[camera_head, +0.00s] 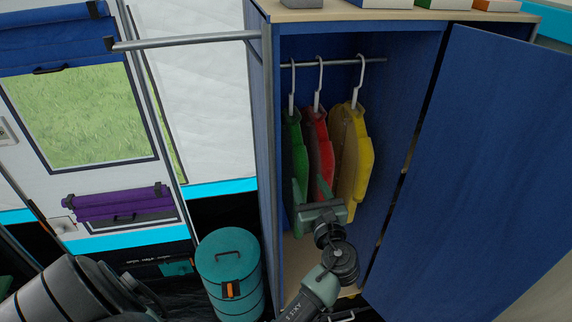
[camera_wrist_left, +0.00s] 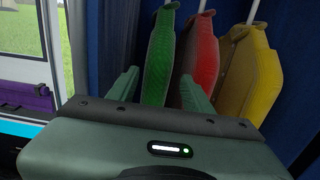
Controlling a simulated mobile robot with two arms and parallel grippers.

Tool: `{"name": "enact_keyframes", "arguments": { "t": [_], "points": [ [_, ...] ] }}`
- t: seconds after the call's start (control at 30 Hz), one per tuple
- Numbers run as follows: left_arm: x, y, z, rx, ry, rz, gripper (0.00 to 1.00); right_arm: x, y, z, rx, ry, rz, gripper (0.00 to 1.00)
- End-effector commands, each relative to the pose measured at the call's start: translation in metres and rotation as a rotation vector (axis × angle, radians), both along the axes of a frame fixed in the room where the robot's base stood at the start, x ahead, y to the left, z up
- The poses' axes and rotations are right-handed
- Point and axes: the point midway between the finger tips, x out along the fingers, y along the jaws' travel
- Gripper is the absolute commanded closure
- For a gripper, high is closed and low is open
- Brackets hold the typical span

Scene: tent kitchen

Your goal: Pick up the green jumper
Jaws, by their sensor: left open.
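The green jumper (camera_head: 292,150) hangs from a white hanger on the rail at the left inside the blue wardrobe. It also shows in the left wrist view (camera_wrist_left: 158,60), upright between my finger tips. My left gripper (camera_head: 312,188) is open in front of the hanging clothes, its fingers pointing into the wardrobe. In the left wrist view the fingers (camera_wrist_left: 160,86) stand apart, one to the left of the green jumper and one to its right, near the red jumper. Whether either finger touches cloth I cannot tell. The green jumper's lower part is hidden by my gripper. My right gripper is not in view.
A red jumper (camera_head: 319,150) and a yellow jumper (camera_head: 359,150) hang close to the right. The wardrobe's blue left wall (camera_head: 265,130) is close to the green jumper. The wardrobe door (camera_head: 475,180) stands open at right. A teal canister (camera_head: 229,275) stands left of the wardrobe.

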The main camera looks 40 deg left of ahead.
Motion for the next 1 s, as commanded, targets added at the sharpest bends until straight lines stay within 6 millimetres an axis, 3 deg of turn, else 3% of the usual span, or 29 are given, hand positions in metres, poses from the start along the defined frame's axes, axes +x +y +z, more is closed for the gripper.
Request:
{"name": "enact_keyframes", "arguments": {
  "t": [0.2, 0.47, 0.73, 1.0],
  "points": [
    [0.026, 0.03, 0.002, 0.0, 0.0, -0.001, 0.5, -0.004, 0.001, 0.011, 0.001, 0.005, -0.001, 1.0],
    [0.04, 0.047, -0.001, -0.003, 0.0, -0.004, 0.5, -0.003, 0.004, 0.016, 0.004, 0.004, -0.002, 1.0],
    [0.063, 0.077, -0.008, -0.002, 0.001, -0.003, 0.5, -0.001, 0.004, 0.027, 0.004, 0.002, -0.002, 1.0],
    [0.07, 0.085, -0.01, -0.004, 0.0, -0.004, 0.5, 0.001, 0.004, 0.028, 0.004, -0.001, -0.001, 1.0]
  ]
}}
